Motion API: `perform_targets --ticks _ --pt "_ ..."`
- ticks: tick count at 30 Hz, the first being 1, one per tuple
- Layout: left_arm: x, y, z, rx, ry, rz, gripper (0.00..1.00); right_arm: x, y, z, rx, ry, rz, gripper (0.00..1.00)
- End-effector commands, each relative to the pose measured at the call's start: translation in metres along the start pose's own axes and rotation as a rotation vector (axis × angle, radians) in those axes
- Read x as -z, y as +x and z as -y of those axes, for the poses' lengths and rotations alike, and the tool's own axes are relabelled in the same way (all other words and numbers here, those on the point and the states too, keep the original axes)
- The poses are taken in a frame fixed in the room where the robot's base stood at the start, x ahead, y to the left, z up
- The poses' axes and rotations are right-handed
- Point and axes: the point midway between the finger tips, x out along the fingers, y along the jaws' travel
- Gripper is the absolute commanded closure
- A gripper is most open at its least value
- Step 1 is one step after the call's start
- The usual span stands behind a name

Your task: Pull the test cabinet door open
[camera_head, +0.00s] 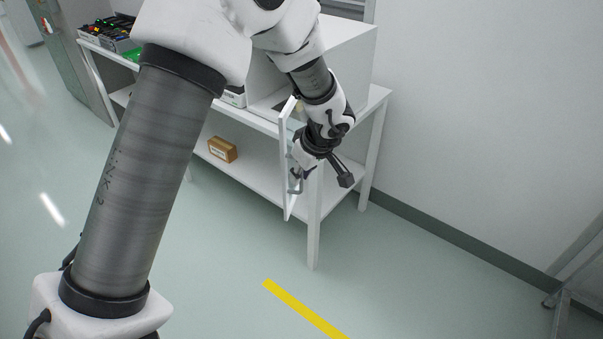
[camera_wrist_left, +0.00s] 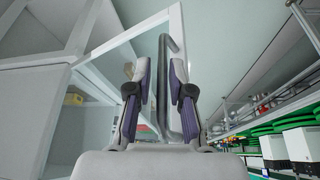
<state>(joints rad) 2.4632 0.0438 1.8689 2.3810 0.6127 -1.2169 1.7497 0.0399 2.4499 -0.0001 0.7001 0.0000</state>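The test cabinet (camera_head: 345,65) is a white box on a white bench. Its door (camera_head: 286,160), a white frame with a clear pane, stands swung out from the cabinet and shows nearly edge-on. A grey bar handle (camera_head: 296,187) is on the door. My left gripper (camera_head: 298,172) is at this handle, partly hidden by my wrist. My right gripper is not in view.
A brown box (camera_head: 222,149) lies on the bench's lower shelf. Circuit boards (camera_head: 108,35) are on the bench at the back left. A bench leg (camera_head: 314,225) stands close to the door. The floor in front, with a yellow stripe (camera_head: 305,309), is clear.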

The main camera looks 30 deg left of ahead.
Motion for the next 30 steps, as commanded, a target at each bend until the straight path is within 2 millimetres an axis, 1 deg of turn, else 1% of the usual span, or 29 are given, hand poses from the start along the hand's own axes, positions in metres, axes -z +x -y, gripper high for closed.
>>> perform_targets --ticks 3,4,5,6,11,14,17,21,24,27,30 --pt "0.000 -0.001 0.000 0.000 0.000 0.000 0.79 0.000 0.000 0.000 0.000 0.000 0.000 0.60" --pt "0.000 -0.001 0.000 0.000 0.000 0.000 0.86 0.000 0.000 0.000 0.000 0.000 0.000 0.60" --pt "0.000 -0.001 0.000 0.000 0.000 0.000 0.97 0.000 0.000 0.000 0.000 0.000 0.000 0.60" --pt "0.000 -0.001 0.000 0.000 0.000 0.000 1.00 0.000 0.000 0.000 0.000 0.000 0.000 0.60" --pt "0.000 -0.001 0.000 0.000 0.001 0.000 1.00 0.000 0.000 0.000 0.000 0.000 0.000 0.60" --pt "0.004 0.000 0.003 -0.002 0.010 0.000 1.00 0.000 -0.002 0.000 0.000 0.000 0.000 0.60" --pt "0.015 0.004 0.012 -0.015 0.042 0.003 1.00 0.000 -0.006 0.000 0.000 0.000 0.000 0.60" --pt "0.038 0.011 0.029 -0.041 0.100 0.007 1.00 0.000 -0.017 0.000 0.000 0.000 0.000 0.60" --pt "0.054 0.017 0.038 -0.044 0.107 0.007 1.00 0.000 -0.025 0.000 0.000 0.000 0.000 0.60" --pt "0.061 0.023 0.043 -0.044 0.107 0.004 1.00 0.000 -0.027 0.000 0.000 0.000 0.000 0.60" --pt "0.062 0.025 0.044 -0.044 0.109 0.001 1.00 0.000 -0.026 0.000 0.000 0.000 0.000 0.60"
